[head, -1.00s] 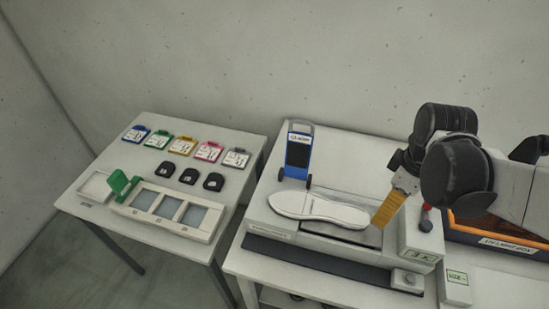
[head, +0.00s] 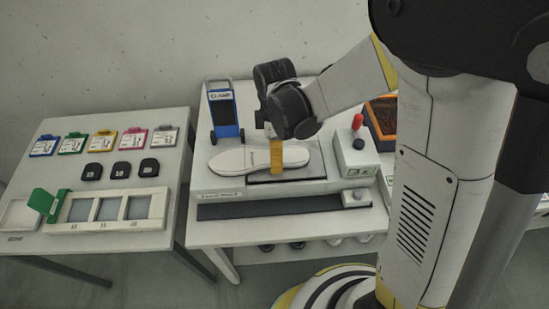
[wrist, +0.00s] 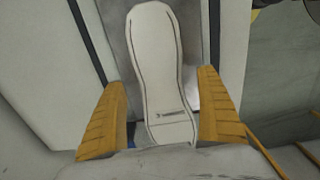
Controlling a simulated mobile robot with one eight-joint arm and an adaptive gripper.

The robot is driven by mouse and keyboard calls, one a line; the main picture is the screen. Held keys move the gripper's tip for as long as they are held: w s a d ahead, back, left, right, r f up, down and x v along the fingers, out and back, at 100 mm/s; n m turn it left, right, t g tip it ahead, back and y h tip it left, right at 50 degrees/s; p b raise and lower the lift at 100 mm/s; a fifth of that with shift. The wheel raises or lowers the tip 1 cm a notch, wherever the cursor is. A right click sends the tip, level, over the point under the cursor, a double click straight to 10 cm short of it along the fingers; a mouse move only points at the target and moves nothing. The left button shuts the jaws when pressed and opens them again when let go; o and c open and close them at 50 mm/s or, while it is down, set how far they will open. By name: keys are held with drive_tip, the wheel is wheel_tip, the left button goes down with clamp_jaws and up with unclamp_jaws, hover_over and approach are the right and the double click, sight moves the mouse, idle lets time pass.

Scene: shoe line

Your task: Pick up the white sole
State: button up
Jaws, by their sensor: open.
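The white sole (head: 230,161) lies flat on top of the press machine (head: 222,196) on the middle table, its length running left to right in the head view. My gripper (head: 277,160) is over the right part of the sole, pointing down, with yellow fingers. In the wrist view the sole (wrist: 155,60) runs between the two open fingers of my gripper (wrist: 161,118), with a gap visible on each side. Nothing is held. The part of the sole behind the fingers is hidden in the head view.
A blue clamp stand (head: 225,117) stands just behind the sole. A control box with a red knob (head: 357,122) is close to the right of my gripper. The left table holds coloured cards, black pieces and a tray (head: 110,209). An orange-edged box (head: 384,118) is farther right.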

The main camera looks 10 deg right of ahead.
wheel_tip(320, 180, down, 2)
drive_tip(key=shift+r, duration=0.1)
drive_tip(key=c, duration=1.5)
drive_tip(key=shift+o, duration=0.2)
